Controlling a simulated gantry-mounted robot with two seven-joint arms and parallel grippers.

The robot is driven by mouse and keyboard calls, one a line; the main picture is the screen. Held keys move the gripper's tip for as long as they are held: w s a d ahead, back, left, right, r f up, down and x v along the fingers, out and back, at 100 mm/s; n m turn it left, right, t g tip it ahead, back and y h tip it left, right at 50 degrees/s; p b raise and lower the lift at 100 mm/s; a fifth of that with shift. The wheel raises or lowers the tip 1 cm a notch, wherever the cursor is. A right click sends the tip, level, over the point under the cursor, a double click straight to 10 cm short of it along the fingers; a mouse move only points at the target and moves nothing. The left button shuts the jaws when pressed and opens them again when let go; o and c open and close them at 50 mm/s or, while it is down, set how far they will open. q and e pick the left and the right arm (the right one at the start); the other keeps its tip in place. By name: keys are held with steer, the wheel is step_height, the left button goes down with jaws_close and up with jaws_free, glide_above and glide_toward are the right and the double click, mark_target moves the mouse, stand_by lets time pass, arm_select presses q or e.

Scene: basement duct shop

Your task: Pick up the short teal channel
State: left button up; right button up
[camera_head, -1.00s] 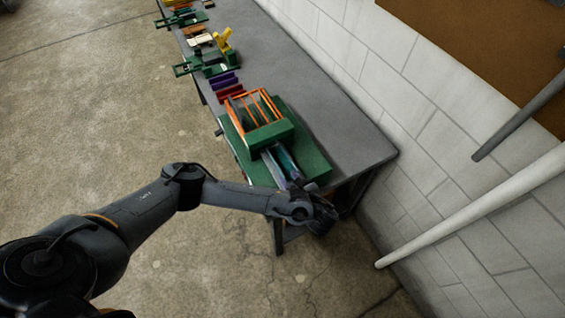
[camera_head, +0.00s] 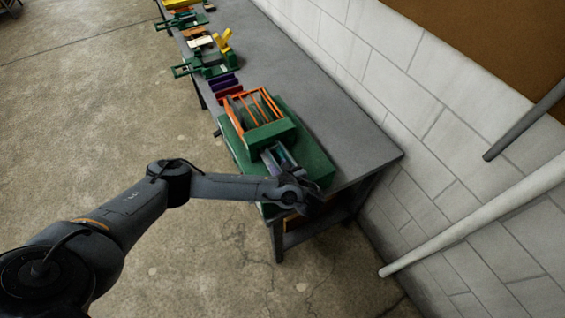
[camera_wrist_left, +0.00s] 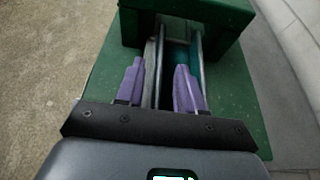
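A teal channel (camera_wrist_left: 180,56) lies between metal rails and runs in under a green block (camera_wrist_left: 188,22) in the left wrist view. In the head view a sliver of teal (camera_head: 287,156) shows at the green machine's near end. My left gripper (camera_wrist_left: 158,72) has purple fingers spread apart, with nothing clearly held between them. Its fingers are over the near part of the rails, and the right finger covers part of the teal. I cannot tell whether the fingers touch it. In the head view my left gripper (camera_head: 305,196) is at the machine's near edge. My right gripper is not in view.
The green machine carries an orange rack (camera_head: 258,108) and stands at the near end of a long grey bench (camera_head: 345,145). Purple and dark red pieces (camera_head: 226,86) and green fixtures lie farther along. A block wall (camera_head: 420,120) runs along the right.

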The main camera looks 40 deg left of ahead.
arm_select(q)
steer(key=shift+x, duration=1.1)
steer(key=shift+c, duration=0.4)
jaws_close()
